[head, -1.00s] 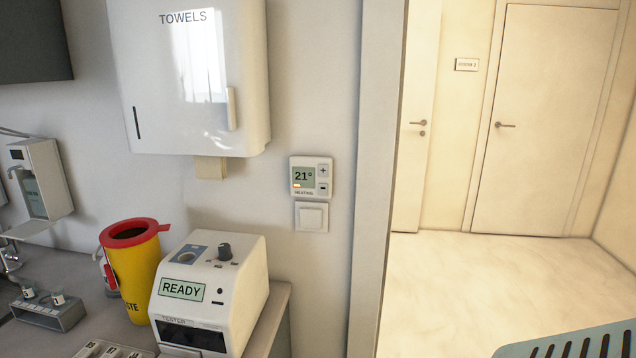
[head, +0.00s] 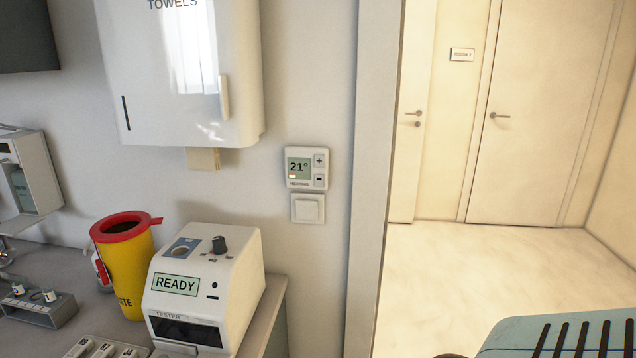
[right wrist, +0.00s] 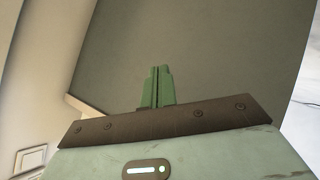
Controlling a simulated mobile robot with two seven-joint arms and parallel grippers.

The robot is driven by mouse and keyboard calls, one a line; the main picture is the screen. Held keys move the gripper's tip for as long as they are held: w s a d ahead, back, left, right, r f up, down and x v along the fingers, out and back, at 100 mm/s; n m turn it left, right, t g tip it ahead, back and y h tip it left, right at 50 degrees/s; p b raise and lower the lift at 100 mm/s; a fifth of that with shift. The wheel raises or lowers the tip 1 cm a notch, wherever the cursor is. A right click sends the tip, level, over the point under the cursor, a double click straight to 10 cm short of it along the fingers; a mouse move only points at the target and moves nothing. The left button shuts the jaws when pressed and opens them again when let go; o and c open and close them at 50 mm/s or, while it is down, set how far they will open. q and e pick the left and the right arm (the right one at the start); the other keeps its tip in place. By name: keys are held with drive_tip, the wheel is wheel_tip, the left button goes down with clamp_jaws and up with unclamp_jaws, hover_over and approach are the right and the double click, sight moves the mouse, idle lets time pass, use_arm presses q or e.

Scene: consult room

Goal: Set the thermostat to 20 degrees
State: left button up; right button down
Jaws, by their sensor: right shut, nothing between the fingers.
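The white thermostat (head: 292,180) is on the wall left of the door frame in the head view. Its display (head: 298,167) reads 21°, with a small lit mark below the number. A plus button (head: 319,160) sits above a minus button (head: 319,181) on its right side. My right gripper (right wrist: 158,72) shows in the right wrist view, its green fingers together and empty, against a plain grey surface. The thermostat cannot be made out in that view, and nothing touches it in the head view. My left gripper is not in view.
A light switch (head: 307,208) is just below the thermostat. A towel dispenser (head: 180,80) hangs upper left. A tester (head: 205,290) reading READY and a yellow waste bin (head: 130,270) stand on the counter (head: 262,318) below. An open doorway with clear floor (head: 450,270) is to the right.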

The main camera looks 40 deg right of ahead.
sight(319, 180)
drive_tip(key=w+d+r+n+t+h, duration=0.1)
drive_tip(key=w+d+r+n+t, duration=0.2)
drive_tip(key=w+r, duration=0.35)
drive_tip(key=w+d+r+n+t+h+b, duration=0.1)
drive_tip(key=w+d+r+n+h, duration=0.15)
drive_tip(key=w+r+n, duration=0.35)
drive_tip(key=w+d+r+n+t+h, duration=0.1)
drive_tip(key=w+d+r+n+t, duration=0.15)
drive_tip(key=w+r+n, duration=0.4)
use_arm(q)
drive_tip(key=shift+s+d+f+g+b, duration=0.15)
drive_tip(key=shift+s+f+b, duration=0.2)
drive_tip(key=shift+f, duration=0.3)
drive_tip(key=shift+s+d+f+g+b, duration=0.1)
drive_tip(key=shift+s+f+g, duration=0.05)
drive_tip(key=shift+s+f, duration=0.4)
use_arm(e)
drive_tip(key=d+r+n+t+h, duration=0.1)
drive_tip(key=d+r+n+h, duration=0.2)
drive_tip(key=r, duration=1)
drive_tip(key=d+r+n+t+h, duration=0.2)
drive_tip(key=d+r+n+h, duration=0.1)
drive_tip(key=r, duration=0.9)
drive_tip(key=shift+w+d+r+n+h, duration=0.35)
drive_tip(key=shift+d+h, duration=0.2)
drive_tip(key=shift+d, duration=0.5)
drive_tip(key=shift+t, duration=0.25)
